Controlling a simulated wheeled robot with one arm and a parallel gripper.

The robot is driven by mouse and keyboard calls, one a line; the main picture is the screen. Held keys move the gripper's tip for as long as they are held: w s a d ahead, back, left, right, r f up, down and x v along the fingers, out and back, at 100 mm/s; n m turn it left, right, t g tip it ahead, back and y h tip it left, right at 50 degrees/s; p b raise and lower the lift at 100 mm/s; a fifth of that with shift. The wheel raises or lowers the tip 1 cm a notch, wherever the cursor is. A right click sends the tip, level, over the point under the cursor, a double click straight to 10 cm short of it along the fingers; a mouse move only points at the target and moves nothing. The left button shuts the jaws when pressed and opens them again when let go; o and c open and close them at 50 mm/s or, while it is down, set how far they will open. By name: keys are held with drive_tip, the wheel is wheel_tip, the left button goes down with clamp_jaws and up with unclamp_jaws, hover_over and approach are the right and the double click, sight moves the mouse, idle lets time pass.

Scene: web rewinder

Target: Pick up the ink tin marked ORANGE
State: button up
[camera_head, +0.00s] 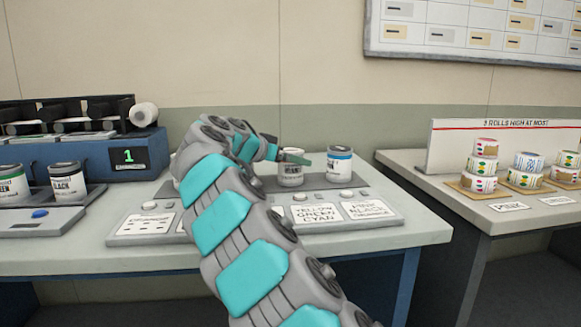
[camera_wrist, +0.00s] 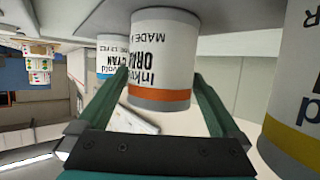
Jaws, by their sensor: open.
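The ORANGE ink tin (camera_wrist: 160,55) is white with an orange band and dark lettering in the wrist view. In the head view it is the white tin (camera_head: 291,177) on the bench, partly covered by my gripper (camera_head: 290,157). In the wrist view my gripper (camera_wrist: 160,82) is open, with one green finger on each side of the ORANGE tin. I cannot tell whether the fingers touch it. The tin stands on its tray, and part of its label is out of sight.
A CYAN tin (camera_wrist: 108,68) with a blue band stands close beside it, also visible in the head view (camera_head: 340,164). A yellow-banded tin (camera_wrist: 295,120) is close on the other side. Label cards (camera_head: 315,215) lie in front. Tape rolls (camera_head: 481,165) stand on the right table.

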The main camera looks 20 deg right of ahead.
drive_tip(key=shift+c, duration=0.2)
clamp_jaws()
idle(0.6)
drive_tip(key=shift+r, duration=0.2)
drive_tip(key=shift+w+r, duration=0.1)
drive_tip(key=shift+r, duration=0.45)
wheel_tip(320, 180, up, 17)
drive_tip(key=p, duration=0.6)
drive_tip(key=shift+f, duration=0.2)
